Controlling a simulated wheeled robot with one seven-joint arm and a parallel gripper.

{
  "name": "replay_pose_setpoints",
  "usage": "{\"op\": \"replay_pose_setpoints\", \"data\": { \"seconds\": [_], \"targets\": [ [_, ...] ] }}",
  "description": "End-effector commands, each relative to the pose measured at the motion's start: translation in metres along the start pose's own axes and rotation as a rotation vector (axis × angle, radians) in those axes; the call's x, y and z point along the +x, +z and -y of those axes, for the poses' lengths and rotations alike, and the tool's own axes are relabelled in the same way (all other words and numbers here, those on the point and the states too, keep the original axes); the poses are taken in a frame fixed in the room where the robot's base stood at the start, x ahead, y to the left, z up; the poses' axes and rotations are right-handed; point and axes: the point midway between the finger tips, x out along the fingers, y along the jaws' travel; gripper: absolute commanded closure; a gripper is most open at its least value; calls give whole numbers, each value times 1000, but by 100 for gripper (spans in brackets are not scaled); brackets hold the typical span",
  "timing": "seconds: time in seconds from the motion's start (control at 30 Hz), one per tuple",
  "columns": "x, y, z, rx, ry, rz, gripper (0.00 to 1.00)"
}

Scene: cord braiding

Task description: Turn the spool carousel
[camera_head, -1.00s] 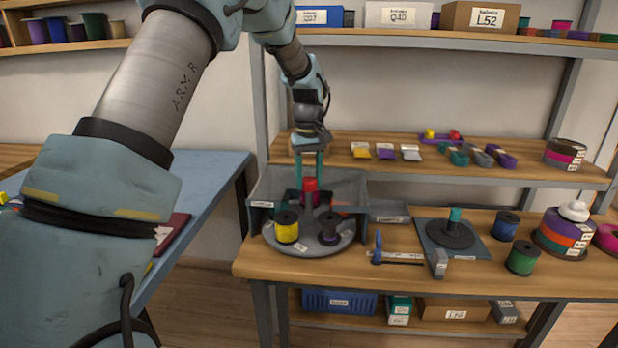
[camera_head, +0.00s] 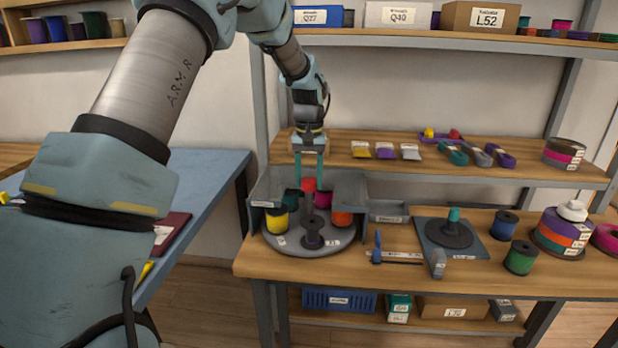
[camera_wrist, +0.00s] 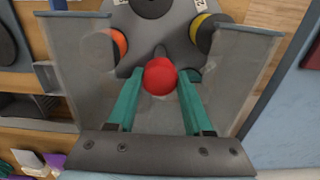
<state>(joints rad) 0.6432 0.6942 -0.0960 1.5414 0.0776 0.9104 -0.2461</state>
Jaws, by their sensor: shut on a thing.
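The spool carousel (camera_head: 288,245) is a round grey turntable at the left end of the workbench.
Grey housing walls (camera_head: 267,188) stand left and right of the carousel's rear, close to my fingers. A shelf (camera_head: 470,168) runs behind. To the right are a blue-handled tool (camera_head: 378,246), a grey plate with a dark disc (camera_head: 450,233), and loose spools (camera_head: 520,257).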

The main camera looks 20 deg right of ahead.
Motion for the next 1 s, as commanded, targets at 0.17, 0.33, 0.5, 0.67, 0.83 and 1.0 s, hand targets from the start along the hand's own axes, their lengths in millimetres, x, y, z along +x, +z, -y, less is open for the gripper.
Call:
{"op": "replay_pose_setpoints", "data": {
  "seconds": [0.17, 0.33, 0.5, 0.67, 0.83, 1.0],
  "targets": [
    [-1, -1, 0, 78, 1, -3, 100],
    [-1, -1, 0, 136, 1, -3, 100],
    [-1, -1, 0, 178, 1, -4, 100],
    [-1, -1, 0, 199, 0, -4, 100],
    [-1, -1, 0, 209, 0, -4, 100],
    [-1, -1, 0, 210, 0, -4, 100]
  ]
}}
